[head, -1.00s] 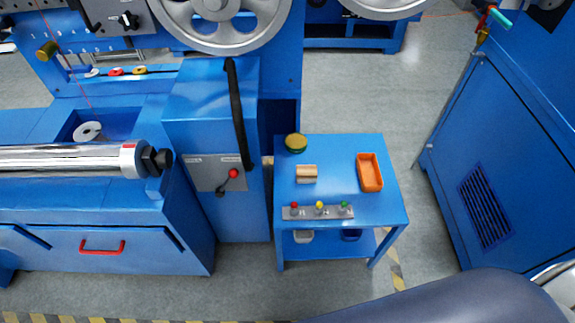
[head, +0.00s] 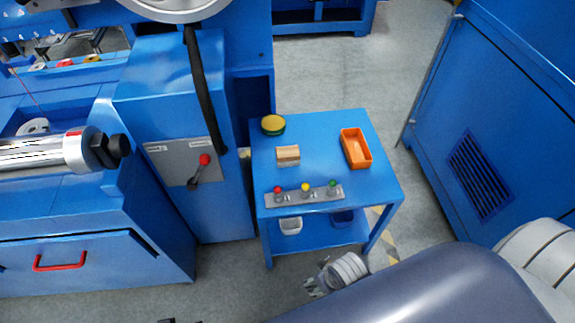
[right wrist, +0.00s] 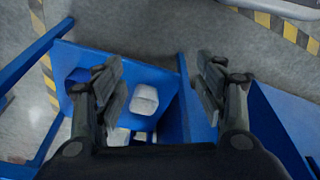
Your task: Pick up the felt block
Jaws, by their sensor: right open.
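The felt block looks like the small tan block (head: 288,154) with a greyish lower part, on the left-middle of the blue table's top. It does not show in the right wrist view. My right gripper (head: 313,288) is in front of the table, apart from it and from the block. In the right wrist view its two dark fingers (right wrist: 160,88) are spread with nothing held between them. A small dark tip at the bottom edge of the head view may be my left gripper (head: 175,321); its fingers cannot be made out.
The blue table (head: 325,140) also bears a green-and-yellow round tin (head: 273,125), an orange tray (head: 356,148) and a grey strip with coloured knobs (head: 305,196). A white container (head: 291,225) sits on the lower shelf. A blue machine (head: 190,100) stands close on the left.

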